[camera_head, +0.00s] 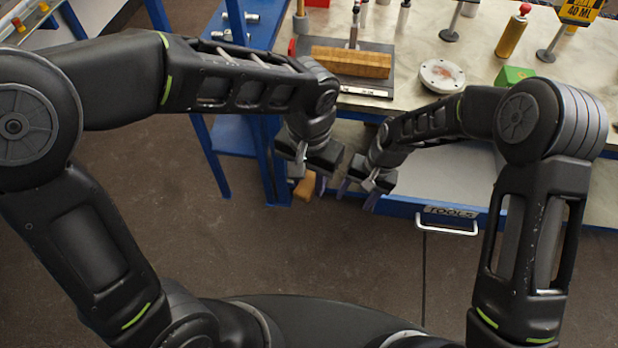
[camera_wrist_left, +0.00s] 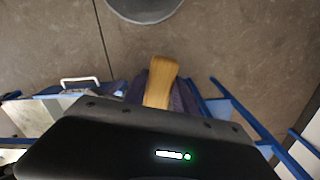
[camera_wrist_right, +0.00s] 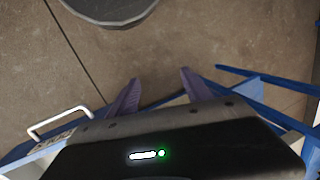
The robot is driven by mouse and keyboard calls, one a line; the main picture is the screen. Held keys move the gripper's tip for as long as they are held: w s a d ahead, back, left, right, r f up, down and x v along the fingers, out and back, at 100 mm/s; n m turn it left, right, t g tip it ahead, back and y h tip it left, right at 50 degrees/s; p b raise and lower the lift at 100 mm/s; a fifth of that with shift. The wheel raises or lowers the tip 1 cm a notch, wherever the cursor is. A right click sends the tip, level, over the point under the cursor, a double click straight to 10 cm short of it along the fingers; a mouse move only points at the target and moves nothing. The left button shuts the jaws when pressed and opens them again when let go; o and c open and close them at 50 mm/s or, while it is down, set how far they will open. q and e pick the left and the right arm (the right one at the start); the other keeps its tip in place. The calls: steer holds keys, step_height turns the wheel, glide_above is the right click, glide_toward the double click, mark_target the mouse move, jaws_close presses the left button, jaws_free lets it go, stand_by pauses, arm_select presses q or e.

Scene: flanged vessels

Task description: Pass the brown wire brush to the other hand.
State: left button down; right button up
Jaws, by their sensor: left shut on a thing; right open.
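The brown wire brush (camera_head: 304,188) is in my left gripper (camera_head: 310,187), below its palm and in front of the bench. Only a tan wooden part of the brush (camera_wrist_left: 160,84) shows between the purple fingers in the left wrist view; its bristles are hidden. My left gripper is shut on it. My right gripper (camera_head: 357,196) is just to the right of the left one, with a small gap between them. Its purple fingers stand apart with nothing between them in the right wrist view (camera_wrist_right: 158,90).
The workbench (camera_head: 415,95) behind the grippers holds a wooden block (camera_head: 350,62) on a dark plate, a round white flange (camera_head: 441,75) and several posts. A drawer handle (camera_head: 447,230) sticks out at the bench front. The floor (camera_head: 230,240) before it is clear.

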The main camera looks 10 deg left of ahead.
steer(key=s+d+f, duration=0.1)
steer(key=s+f, duration=0.2)
steer(key=s, duration=0.3)
steer(key=s+d+f+y, duration=0.1)
steer(key=s+f, duration=0.3)
steer(key=s, duration=0.3)
steer(key=s+d+f+t, duration=0.1)
steer(key=s+d+f, duration=0.1)
steer(key=s, duration=0.5)
steer(key=shift+f, duration=0.65)
